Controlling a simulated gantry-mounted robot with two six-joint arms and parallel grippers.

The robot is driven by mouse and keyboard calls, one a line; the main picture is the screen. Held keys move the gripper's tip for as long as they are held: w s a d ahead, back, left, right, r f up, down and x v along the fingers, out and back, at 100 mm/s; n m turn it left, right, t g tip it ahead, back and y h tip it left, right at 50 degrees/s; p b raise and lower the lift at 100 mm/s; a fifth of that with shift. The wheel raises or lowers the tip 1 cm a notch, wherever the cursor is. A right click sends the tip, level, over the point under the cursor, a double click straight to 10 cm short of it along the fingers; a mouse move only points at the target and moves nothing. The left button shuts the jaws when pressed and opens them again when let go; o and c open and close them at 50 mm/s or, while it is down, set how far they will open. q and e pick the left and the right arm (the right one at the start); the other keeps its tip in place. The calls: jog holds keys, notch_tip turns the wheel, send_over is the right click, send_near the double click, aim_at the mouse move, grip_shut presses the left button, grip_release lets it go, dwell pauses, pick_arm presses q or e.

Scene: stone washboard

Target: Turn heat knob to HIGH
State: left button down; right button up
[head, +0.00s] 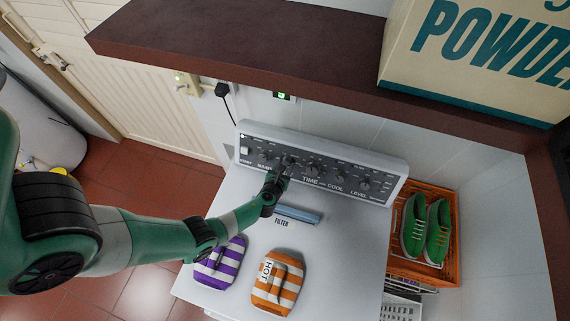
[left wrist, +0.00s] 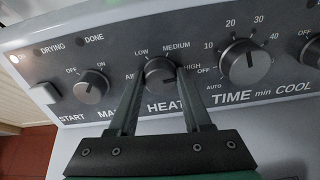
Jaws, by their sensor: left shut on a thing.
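The heat knob (left wrist: 159,70) is a round dark-grey dial on the control panel, ringed by the labels AIR, LOW, MEDIUM and HIGH, with HEAT printed below it. My left gripper (left wrist: 158,79) is shut on it, one finger on each side. The HIGH label is at the knob's right, just beyond the right finger. I cannot clearly tell where the knob's pointer stands. In the head view my left gripper (head: 283,169) reaches the panel (head: 393,163) and largely hides the knob. My right gripper is not in view.
The ON/OFF knob (left wrist: 91,86) is left of the heat knob and the time knob (left wrist: 244,63) right of it. A purple striped pad (head: 219,263) and an orange HOT pad (head: 277,284) lie on the white top. A brown shelf (head: 250,50) overhangs behind. Green shoes (head: 414,228) sit right.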

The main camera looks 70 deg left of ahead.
pick_arm(q)
jog(key=shift+m, duration=0.5)
jog(key=shift+c, duration=1.7)
grip_release()
jog(key=shift+r, duration=0.1)
